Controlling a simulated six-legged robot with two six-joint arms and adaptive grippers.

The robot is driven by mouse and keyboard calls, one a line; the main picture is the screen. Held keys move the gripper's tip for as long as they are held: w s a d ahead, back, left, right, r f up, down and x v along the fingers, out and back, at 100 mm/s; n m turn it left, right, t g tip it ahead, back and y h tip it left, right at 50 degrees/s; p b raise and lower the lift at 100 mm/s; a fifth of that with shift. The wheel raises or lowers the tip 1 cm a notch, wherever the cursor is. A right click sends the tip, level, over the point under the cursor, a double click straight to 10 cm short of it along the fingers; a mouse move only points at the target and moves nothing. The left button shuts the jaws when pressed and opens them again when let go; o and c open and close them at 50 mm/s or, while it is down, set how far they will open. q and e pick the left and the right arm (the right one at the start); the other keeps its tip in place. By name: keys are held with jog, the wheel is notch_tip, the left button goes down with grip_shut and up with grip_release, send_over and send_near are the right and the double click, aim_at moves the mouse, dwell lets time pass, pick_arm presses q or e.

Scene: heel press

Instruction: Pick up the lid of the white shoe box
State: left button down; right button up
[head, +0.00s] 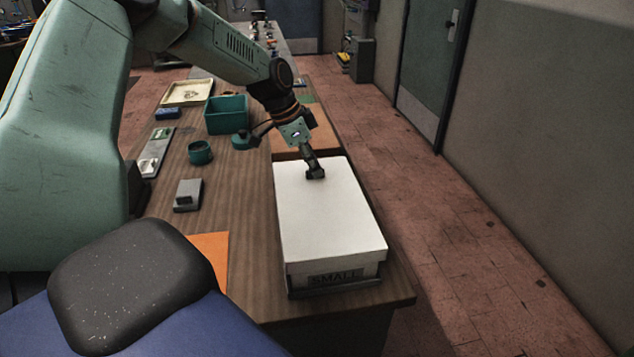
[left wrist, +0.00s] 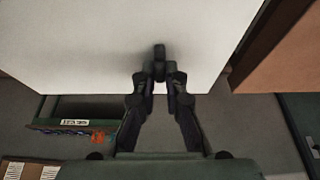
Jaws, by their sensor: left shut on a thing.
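The white shoe box (head: 300,281) stands near the end of the wooden bench, with a dark SMALL label on its near face. Its flat white lid (head: 325,215) covers the top and also fills much of the left wrist view (left wrist: 80,50). My left gripper (head: 315,172) reaches down to the far part of the lid. In the left wrist view its fingertips (left wrist: 160,72) are closed around a small dark knob (left wrist: 160,50) on the lid. The lid looks level on the box; I cannot tell any gap. My right gripper does not show.
A teal bin (head: 226,114), a teal cup (head: 200,153) and a grey block (head: 188,195) stand left of the box. An orange mat (head: 210,257) lies to its near left. The bench edge is close on the box's right, with open floor beyond.

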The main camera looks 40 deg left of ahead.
pick_arm(q)
notch_tip(320, 180, up, 10)
jog(key=p, duration=0.1)
jog(key=shift+w, duration=0.15)
jog(key=shift+s+f, duration=0.1)
jog(key=shift+s, duration=0.1)
dwell(0.4)
